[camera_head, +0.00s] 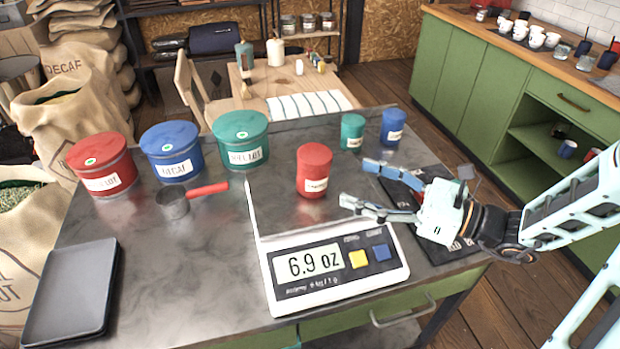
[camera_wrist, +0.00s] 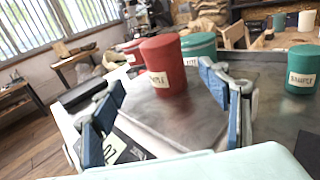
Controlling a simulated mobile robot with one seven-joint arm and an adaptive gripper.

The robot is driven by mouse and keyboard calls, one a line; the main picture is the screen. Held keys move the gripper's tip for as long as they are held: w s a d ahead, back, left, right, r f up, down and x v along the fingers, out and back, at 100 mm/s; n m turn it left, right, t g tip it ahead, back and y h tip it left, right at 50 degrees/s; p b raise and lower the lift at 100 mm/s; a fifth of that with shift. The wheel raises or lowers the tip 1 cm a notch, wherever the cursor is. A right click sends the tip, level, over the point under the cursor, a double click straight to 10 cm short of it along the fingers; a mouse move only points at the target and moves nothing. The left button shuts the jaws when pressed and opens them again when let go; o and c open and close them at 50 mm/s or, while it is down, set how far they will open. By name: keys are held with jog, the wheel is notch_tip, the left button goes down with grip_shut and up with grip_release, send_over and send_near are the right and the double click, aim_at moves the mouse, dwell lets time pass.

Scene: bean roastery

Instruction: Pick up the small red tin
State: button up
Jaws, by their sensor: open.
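The small red tin (camera_head: 314,170) stands upright at the rear of the scale's steel plate, or just behind it; I cannot tell which. It has a white label on its front. My gripper (camera_head: 354,184) is open, just to the right of the tin, with its fingers pointing left toward it. In the wrist view the same red tin (camera_wrist: 164,66) stands ahead, between and beyond the two spread fingers (camera_wrist: 165,100). The fingers appear apart from the tin, and nothing is held.
A scale (camera_head: 333,271) reads 6.9 oz. Large red (camera_head: 102,164), blue (camera_head: 172,151) and green (camera_head: 240,138) tins stand at the left rear. A small green tin (camera_head: 352,132) and small blue tin (camera_head: 393,126) stand behind my gripper. A red-handled scoop (camera_head: 174,203) and black tray (camera_head: 71,293) lie left.

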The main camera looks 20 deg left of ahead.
aim_at(314, 160)
jog(key=shift+w+a+r, duration=0.1)
jog(key=shift+w+a, duration=0.05)
jog(key=shift+a, duration=0.1)
jog(key=x, duration=0.5)
jog(key=shift+w+a+r, duration=0.1)
jog(key=x, duration=0.5)
jog(key=shift+w+a+r, duration=0.1)
jog(key=shift+w+r, duration=0.05)
jog(key=shift+r, duration=0.1)
jog(key=c, duration=1.5)
jog(key=shift+r, duration=0.1)
